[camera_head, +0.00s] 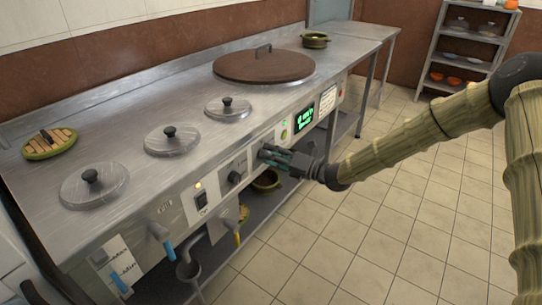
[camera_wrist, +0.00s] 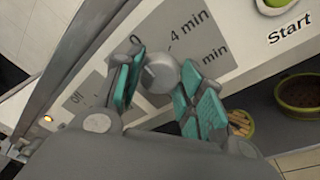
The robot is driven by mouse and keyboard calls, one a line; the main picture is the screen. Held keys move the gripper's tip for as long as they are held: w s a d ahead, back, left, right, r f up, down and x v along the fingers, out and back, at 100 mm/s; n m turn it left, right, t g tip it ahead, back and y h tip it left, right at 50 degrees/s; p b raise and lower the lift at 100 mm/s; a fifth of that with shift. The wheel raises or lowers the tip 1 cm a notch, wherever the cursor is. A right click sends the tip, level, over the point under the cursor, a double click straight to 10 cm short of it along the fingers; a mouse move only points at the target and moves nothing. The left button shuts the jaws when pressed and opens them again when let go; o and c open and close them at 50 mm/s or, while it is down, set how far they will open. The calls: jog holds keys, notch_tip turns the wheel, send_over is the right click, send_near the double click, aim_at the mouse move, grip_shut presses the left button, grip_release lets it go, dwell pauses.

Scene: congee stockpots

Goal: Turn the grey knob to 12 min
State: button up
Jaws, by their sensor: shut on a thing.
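The grey knob (camera_wrist: 160,72) sits on the front panel between the two teal-padded fingers of my gripper (camera_wrist: 158,80). My gripper is shut on the knob, with a pad at each side. The knob's pointer cannot be made out. In the head view my gripper (camera_head: 270,153) reaches the panel from the right and hides the knob.
A green Start button (camera_wrist: 276,5) lies right of the dial. A black knob (camera_head: 235,178) and a lit switch (camera_head: 201,199) are to the left. Lidded pots (camera_head: 171,141) fill the counter top. A bowl (camera_head: 266,180) stands on the lower shelf. The tiled floor in front is clear.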

jog(key=shift+m, duration=0.4)
jog(key=shift+s+a+n+t+h+p, duration=0.1)
jog(key=shift+n+t+h+p, duration=1)
jog(key=shift+n, duration=4.6)
jog(key=shift+s+d+n+t+y+p, duration=0.2)
jog(key=shift+n+p, duration=2)
jog(key=shift+n, duration=3.5)
jog(key=shift+w+a+n+t+h+p, duration=0.3)
jog(key=shift+n+p, duration=1.35)
jog(key=shift+n, duration=4.05)
jog(key=shift+s+d, duration=0.1)
jog(key=shift+s, duration=0.1)
jog(key=o, duration=1)
